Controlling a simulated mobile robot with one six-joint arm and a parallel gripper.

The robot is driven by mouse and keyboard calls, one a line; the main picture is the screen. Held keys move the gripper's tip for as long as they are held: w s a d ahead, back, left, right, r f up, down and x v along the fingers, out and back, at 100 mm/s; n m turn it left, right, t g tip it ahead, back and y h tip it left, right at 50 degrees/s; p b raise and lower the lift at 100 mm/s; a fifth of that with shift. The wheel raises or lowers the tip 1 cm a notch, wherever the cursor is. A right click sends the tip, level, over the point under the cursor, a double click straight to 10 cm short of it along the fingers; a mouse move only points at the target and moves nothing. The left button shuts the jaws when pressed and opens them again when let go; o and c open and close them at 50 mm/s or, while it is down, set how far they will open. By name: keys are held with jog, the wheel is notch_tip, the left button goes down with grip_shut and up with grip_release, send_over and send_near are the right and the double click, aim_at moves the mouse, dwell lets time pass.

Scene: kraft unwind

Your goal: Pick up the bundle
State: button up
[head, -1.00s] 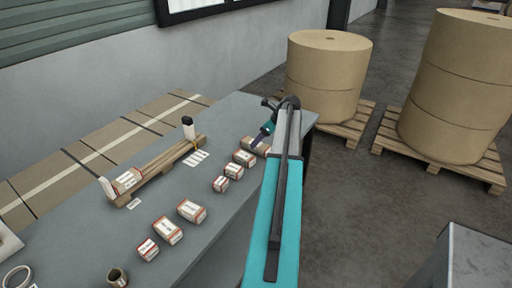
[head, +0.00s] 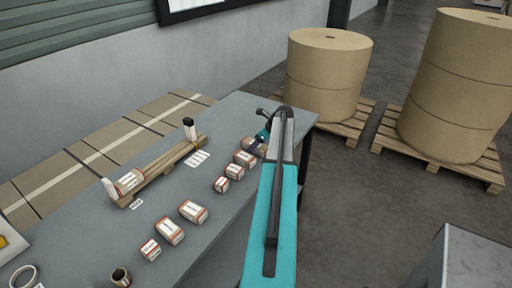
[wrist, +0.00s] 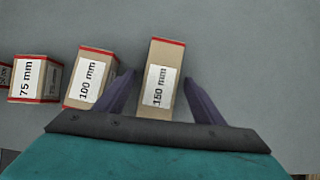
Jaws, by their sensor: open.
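A long pale-brown bundle of slats or tubes (head: 172,160) lies on the left part of the grey table (head: 232,113), with a yellow band near its far end. I cannot tell for sure that this is the bundle. My gripper (wrist: 160,76) is open over the far end of the row of small boxes, right of the bundle. In the wrist view the box marked 150 mm (wrist: 158,98) lies between its fingers, and I cannot tell whether they touch it. In the head view my arm partly hides my gripper (head: 259,144).
The box marked 100 mm (wrist: 88,80) lies just left of the fingers, with the 75 mm box (wrist: 27,80) beyond it. More small boxes (head: 194,211) line the table's near side. Large paper rolls (head: 327,75) stand on pallets behind. Bare table lies beyond the 150 mm box.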

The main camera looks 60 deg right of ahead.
jog(key=shift+c, duration=0.5)
jog(key=c, duration=1.5)
jog(key=shift+r, duration=0.15)
jog(key=shift+r+b, duration=0.9)
jog(key=shift+r, duration=0.45)
jog(key=s+a+b, duration=0.1)
jog(key=s, duration=0.3)
jog(key=s+a+r+b, duration=0.1)
jog(key=s+a, duration=0.1)
jog(key=s, duration=0.2)
jog(key=s+a+b, duration=0.2)
jog(key=s, duration=0.3)
jog(key=shift+s+a+r, duration=0.1)
jog(key=shift+a+r, duration=0.15)
jog(key=shift+r, duration=0.1)
jog(key=shift+s+a+r, duration=0.1)
jog(key=shift+s+a, duration=0.05)
jog(key=shift+s, duration=0.25)
jog(key=shift+s+a+r, duration=0.1)
jog(key=shift+s, duration=0.3)
jog(key=shift+s, duration=0.1)
